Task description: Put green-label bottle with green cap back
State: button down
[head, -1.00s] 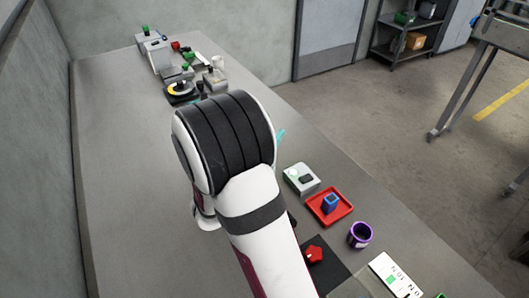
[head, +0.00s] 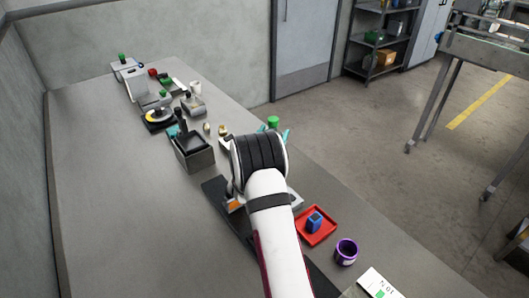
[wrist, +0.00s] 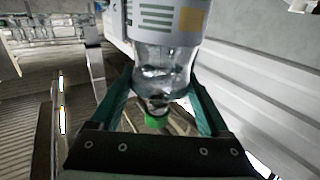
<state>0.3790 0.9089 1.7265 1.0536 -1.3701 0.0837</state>
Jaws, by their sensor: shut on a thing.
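A clear bottle (wrist: 165,62) with a white label bearing green lines and a yellowish patch fills the upper middle of the wrist view. Its green cap (wrist: 157,122) shows below it, toward my palm. My gripper (wrist: 163,82) has its teal fingers closed on the narrowing neck part of the bottle. In the head view, the green cap (head: 273,122) shows just past my wrist, between the teal fingertips. The bottle's body is hidden there behind my arm, so I cannot tell its height above the bench.
A red tray (head: 329,232) with a blue block (head: 315,218) and a purple cup (head: 346,251) stand right of my arm. A dark grey box (head: 194,158) stands to the left, with equipment including a yellow-and-black disc (head: 159,116) beyond. The bench's left side (head: 125,210) is clear.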

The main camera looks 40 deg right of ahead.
jog(key=shift+w+a+f, duration=0.3)
jog(key=shift+w+f, duration=0.1)
jog(key=shift+w, duration=0.2)
jog(key=shift+w+a+f, duration=0.3)
jog(key=shift+w+f, duration=0.05)
jog(key=shift+w, duration=0.2)
notch_tip(320, 180, down, 4)
jog(key=shift+f, duration=0.15)
